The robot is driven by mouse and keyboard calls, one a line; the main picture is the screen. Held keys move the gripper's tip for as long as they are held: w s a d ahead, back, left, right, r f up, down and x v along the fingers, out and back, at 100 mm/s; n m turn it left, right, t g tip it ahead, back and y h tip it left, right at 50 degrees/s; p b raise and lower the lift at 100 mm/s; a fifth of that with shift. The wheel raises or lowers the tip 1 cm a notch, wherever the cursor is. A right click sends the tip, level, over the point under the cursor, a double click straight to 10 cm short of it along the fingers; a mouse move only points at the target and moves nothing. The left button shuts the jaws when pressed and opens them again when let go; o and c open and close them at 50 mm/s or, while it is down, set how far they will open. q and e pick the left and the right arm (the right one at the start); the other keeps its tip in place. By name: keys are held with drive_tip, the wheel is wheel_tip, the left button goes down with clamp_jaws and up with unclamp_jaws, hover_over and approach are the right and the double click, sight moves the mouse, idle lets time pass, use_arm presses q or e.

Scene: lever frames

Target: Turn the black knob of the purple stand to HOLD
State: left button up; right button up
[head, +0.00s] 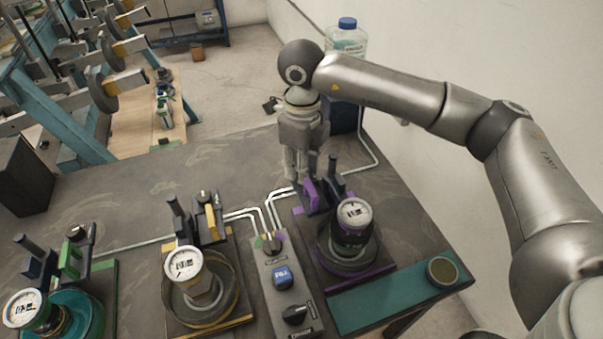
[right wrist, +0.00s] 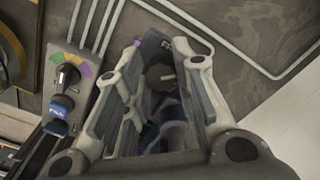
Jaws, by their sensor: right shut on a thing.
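The purple stand (head: 377,271) is at the right of the bench in the head view, with a round dial gauge (head: 354,213) and a purple bracket (head: 311,193). My right gripper (head: 303,172) points down at the back of this stand, behind the bracket. In the right wrist view its fingers (right wrist: 160,105) stand on both sides of the black knob (right wrist: 160,76), which has a pale mark on top. The gripper is shut on the knob. The knob is hidden by the gripper in the head view. I cannot read a HOLD label. My left gripper is not in view.
A control box (head: 286,297) with a coloured selector and a blue button stands left of the purple stand. A yellow stand (head: 204,318) and a green stand (head: 110,285) are further left. A teal mat (head: 385,301) lies in front. White pipes (head: 252,212) run behind.

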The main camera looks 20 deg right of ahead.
drive_tip(key=m+b, duration=0.2)
drive_tip(key=m, duration=0.2)
drive_tip(key=shift+w, duration=0.1)
drive_tip(key=shift+m+b, duration=0.55)
drive_tip(key=shift+m, duration=0.05)
drive_tip(key=shift+r, duration=0.15)
drive_tip(key=o, duration=0.7)
drive_tip(key=shift+o, duration=0.2)
drive_tip(key=shift+r, duration=0.2)
wheel_tip(320, 180, up, 12)
drive_tip(key=shift+f, duration=0.25)
